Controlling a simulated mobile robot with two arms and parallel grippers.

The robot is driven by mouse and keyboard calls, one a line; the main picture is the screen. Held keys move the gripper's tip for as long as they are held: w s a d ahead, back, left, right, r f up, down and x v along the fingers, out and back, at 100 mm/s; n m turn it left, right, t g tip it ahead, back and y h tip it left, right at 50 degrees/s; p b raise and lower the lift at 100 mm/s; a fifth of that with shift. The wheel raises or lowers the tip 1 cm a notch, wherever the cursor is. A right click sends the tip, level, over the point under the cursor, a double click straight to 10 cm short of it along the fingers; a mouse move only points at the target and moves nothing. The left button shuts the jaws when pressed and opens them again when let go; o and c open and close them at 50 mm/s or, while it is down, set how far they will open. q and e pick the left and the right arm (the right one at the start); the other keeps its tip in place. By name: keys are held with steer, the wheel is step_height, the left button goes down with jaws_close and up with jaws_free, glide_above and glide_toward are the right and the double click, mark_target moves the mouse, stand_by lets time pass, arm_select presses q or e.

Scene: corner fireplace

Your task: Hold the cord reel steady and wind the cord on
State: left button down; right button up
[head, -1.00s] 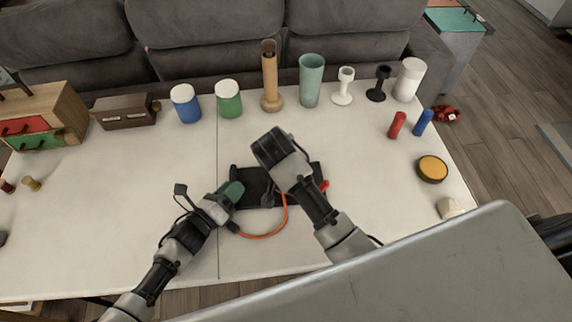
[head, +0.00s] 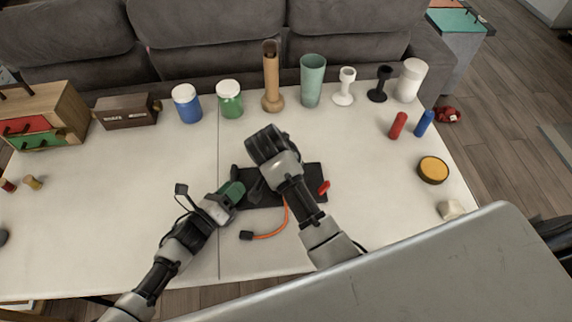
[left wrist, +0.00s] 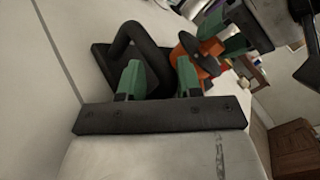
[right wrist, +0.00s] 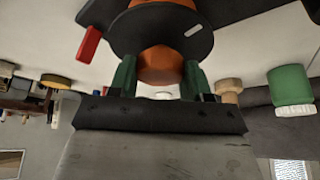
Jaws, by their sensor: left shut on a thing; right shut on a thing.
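The cord reel has a dark flat base (head: 313,172) on the table, partly hidden under my right arm in the head view. Its black looped handle (left wrist: 125,42) shows in the left wrist view, with orange reel parts (left wrist: 180,50) beside it. My left gripper (head: 236,190) is shut on that handle. My right gripper (right wrist: 158,78) is shut on an orange part (right wrist: 157,65) in front of the round black flange (right wrist: 190,32). An orange cord (head: 268,236) curves over the table from the reel to a dark plug end (head: 246,235). A red piece (head: 324,187) shows at the base's right.
Behind the reel stand a blue jar (head: 187,104), a green jar (head: 229,100), a wooden vase (head: 271,80) and a teal cup (head: 312,82).

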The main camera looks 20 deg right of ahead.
steer(key=o, duration=0.9)
